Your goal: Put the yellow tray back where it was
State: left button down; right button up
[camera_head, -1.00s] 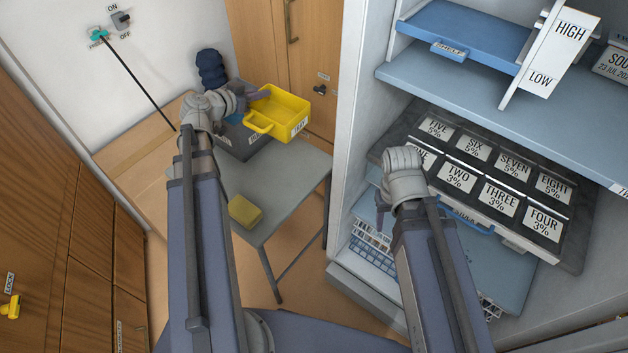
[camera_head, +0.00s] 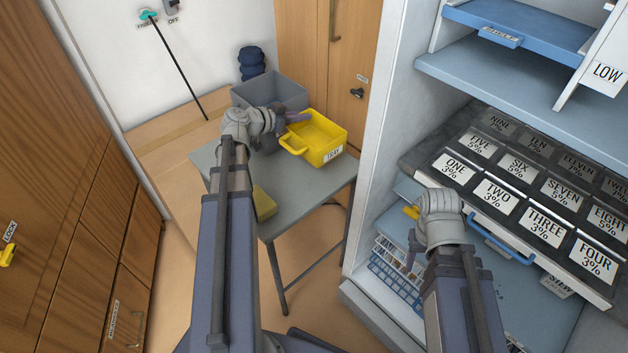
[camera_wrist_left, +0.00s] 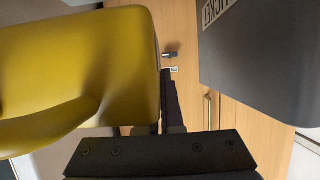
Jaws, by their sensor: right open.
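The yellow tray (camera_head: 331,150), with a white TRAY label on its front, is at the right end of the small grey table (camera_head: 318,187), right of the grey bucket. Whether it touches the tabletop is unclear. My left gripper (camera_head: 298,118) is at the tray's far left rim and appears shut on it. In the left wrist view the tray (camera_wrist_left: 80,60) fills the upper left, close beside a dark finger, and the grey bucket (camera_wrist_left: 265,60) is at the right. My right gripper (camera_head: 438,215) is in front of the shelf unit, its jaws mostly hidden by the wrist.
The grey bucket (camera_head: 285,92) stands at the back of the table; a yellow sponge-like block (camera_head: 264,204) lies near its front. Shelves with a black numbered rack (camera_head: 520,170) are on the right. A small yellow thing (camera_head: 411,212) shows beside my right wrist. Wooden cabinets (camera_head: 60,200) line the left.

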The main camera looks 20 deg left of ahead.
pick_arm(q)
jog(key=shift+f, duration=0.15)
notch_tip(320, 180, down, 10)
jog(key=b, duration=0.9)
jog(key=shift+b, duration=0.35)
jog(key=c, duration=1.1)
grip_release()
